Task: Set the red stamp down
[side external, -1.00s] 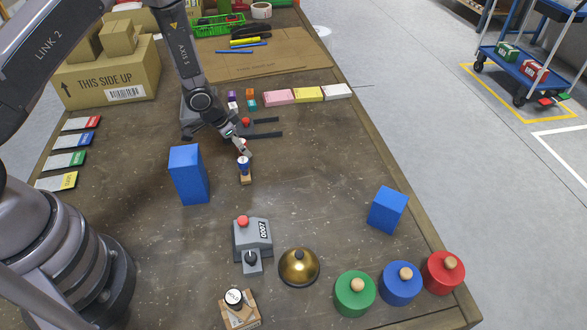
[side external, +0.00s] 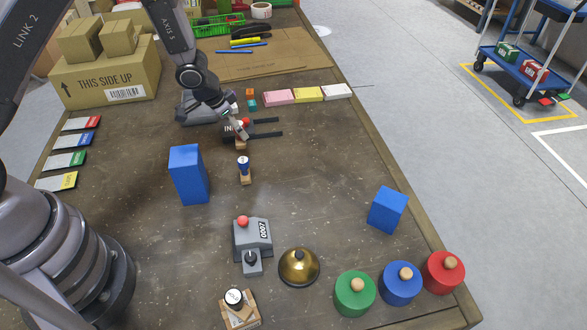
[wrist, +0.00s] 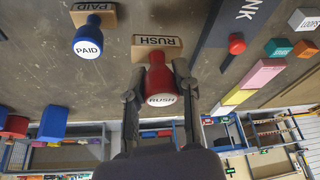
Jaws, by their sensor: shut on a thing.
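The red stamp has a red handle, a white RUSH cap and a wooden block. In the wrist view the red stamp (wrist: 156,78) is between the two fingers of my gripper (wrist: 160,95), which is shut on its handle. In the side view my gripper (side external: 242,134) is over the far middle of the table, and the wooden block of the red stamp (side external: 240,145) shows below it. I cannot tell whether the block touches the table. The ink pad is partly hidden behind my gripper.
A blue PAID stamp (side external: 243,164) stands just nearer, and also shows in the wrist view (wrist: 88,36). The dark INK pad (wrist: 238,22) with a red knob is beside the red stamp. A tall blue block (side external: 189,176) stands front left. The table right of the stamps is clear.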

